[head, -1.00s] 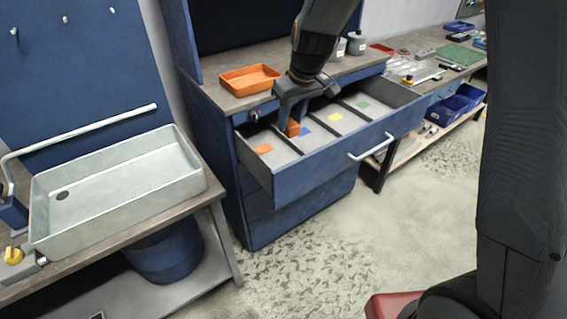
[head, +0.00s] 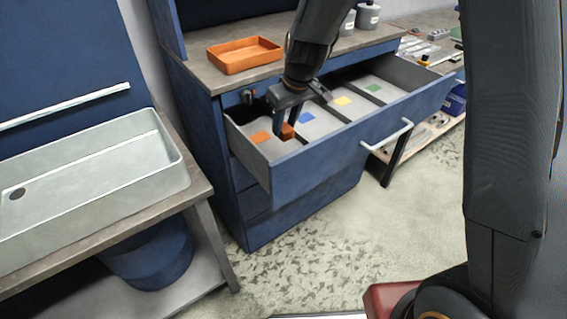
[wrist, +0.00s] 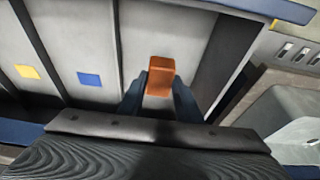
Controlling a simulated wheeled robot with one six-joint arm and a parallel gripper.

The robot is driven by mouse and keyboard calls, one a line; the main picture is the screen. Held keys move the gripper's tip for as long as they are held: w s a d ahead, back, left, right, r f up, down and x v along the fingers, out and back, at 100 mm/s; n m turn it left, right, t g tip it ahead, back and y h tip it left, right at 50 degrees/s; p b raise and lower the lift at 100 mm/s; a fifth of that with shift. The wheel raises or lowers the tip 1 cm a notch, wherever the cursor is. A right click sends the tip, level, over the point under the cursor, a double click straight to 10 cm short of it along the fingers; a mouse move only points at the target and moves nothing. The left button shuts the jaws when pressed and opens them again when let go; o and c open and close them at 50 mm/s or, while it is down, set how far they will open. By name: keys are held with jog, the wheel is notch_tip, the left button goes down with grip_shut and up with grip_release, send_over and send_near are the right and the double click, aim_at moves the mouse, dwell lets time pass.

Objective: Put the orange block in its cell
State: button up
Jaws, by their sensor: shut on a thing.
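The orange block (head: 288,131) is held between the fingers of my gripper (head: 285,128), inside the open blue drawer (head: 340,141). In the wrist view the block (wrist: 160,76) sits between the two fingertips, with my gripper (wrist: 159,92) shut on it. The leftmost cell has an orange patch (head: 261,137) on its floor, just left of the block. I cannot tell whether the block touches the floor.
The other cells have blue (head: 307,118), yellow (head: 343,101) and green (head: 373,87) patches and look empty. Dark dividers separate the cells. An orange tray (head: 245,54) stands on the worktop above. A grey sink (head: 90,185) is at left. Open floor lies in front.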

aim_at(289, 136)
notch_tip(289, 136, down, 5)
jog(key=shift+f+p, duration=0.1)
jog(key=shift+p, duration=0.35)
jog(key=shift+f, duration=2.45)
jog(key=shift+f, duration=0.1)
jog(key=o, duration=1.1)
jog(key=shift+o, duration=0.3)
jog(key=shift+r, duration=0.5)
jog(key=b+v, duration=0.1)
jog(key=v, duration=1)
jog(key=shift+s+r+b, duration=0.1)
jog(key=shift+s+b, duration=0.1)
jog(key=shift+b, duration=0.15)
